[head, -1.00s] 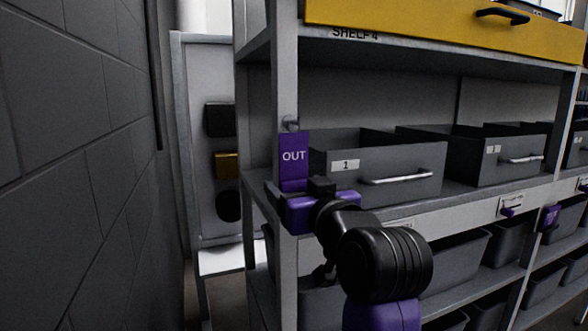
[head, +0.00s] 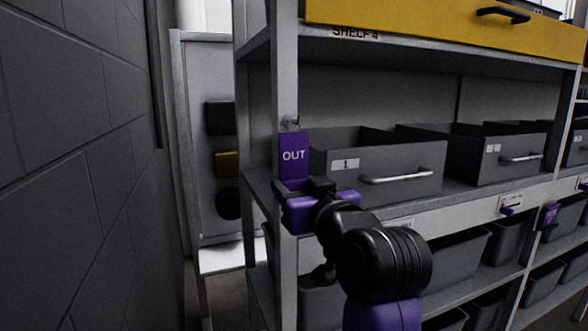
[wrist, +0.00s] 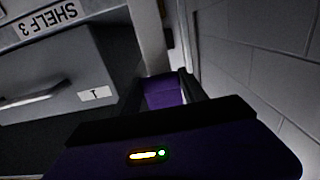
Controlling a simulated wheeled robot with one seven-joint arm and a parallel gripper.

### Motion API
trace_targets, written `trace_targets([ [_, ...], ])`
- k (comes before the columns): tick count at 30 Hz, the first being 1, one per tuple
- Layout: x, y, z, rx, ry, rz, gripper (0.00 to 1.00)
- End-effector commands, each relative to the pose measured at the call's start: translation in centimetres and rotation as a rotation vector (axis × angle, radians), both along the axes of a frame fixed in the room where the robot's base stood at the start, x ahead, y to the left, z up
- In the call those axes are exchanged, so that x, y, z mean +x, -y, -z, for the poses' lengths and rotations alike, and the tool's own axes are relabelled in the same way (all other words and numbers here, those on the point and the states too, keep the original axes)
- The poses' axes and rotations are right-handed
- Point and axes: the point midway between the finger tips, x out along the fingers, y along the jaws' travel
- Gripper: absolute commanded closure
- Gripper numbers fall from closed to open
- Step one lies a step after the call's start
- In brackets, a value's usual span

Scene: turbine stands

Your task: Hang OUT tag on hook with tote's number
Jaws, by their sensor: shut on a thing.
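The purple OUT tag (head: 293,158) stands upright in front of the shelf's near-left post. My gripper (head: 305,188) is shut on the tag's lower end. In the wrist view the tag (wrist: 163,93) shows between the fingers. A small grey hook (head: 291,122) on the post is at the tag's top edge; I cannot tell whether the tag is on it or only in front of it. A grey tote (head: 400,160) labelled 1 sits on the shelf just right of the tag. The tote's label (wrist: 96,94) also shows in the wrist view.
A yellow drawer (head: 450,28) is above, over the SHELF 4 label (head: 355,33). More grey totes (head: 500,165) stand to the right. Another purple tag (head: 548,216) hangs farther along the rack. A grey block wall (head: 75,150) is on the left.

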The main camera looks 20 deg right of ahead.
Motion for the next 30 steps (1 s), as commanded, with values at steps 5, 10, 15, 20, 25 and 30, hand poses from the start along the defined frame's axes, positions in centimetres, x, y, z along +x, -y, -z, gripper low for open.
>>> trace_targets([
  [5, -0.2, 0.0, 0.0, 0.0, 0.0, 0.0, 1.0],
  [10, -0.6, 0.0, 0.0, 0.0, -0.001, 0.0, 1.0],
  [15, -1.0, 0.0, 0.0, 0.0, 0.0, 0.0, 1.0],
  [20, -1.2, 0.0, 0.0, 0.0, 0.0, 0.0, 1.0],
  [25, -1.3, 0.0, 0.0, 0.0, 0.0, 0.0, 1.0],
  [30, -1.8, 0.0, -0.1, -0.001, 0.001, 0.0, 1.0],
])
